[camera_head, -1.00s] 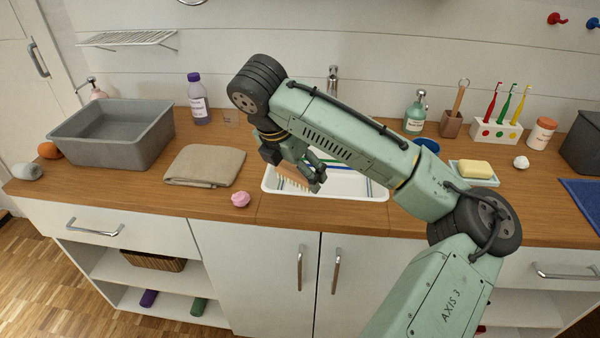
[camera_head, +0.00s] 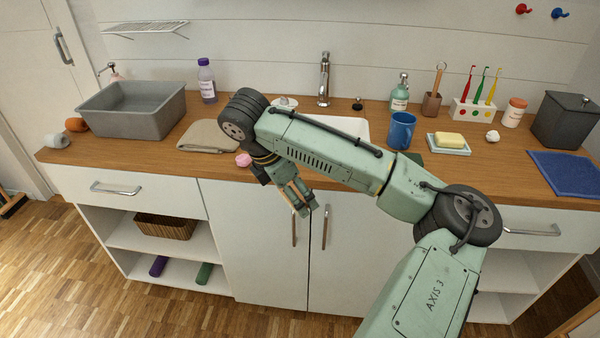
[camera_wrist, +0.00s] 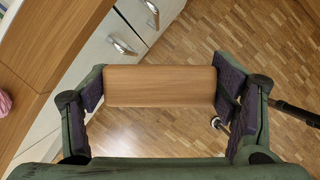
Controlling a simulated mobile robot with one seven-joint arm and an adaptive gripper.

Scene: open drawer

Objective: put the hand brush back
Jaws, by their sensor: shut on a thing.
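My gripper (camera_head: 304,205) is in front of the cabinet doors, below the counter edge, pointing down. It is shut on the hand brush, whose wooden edge (camera_head: 294,196) shows between the fingers in the head view. In the wrist view the brush's flat wooden back (camera_wrist: 160,86) spans both finger pads, with wood floor beneath. The bristles are hidden there.
The counter (camera_head: 110,152) holds a grey basin (camera_head: 135,124), folded cloth (camera_head: 208,137), pink lump (camera_head: 243,160), blue mug (camera_head: 402,130) and soap dish (camera_head: 449,150). Cabinet handles (camera_head: 325,228) are close to my gripper. A dark object (camera_head: 12,206) is on the floor at far left.

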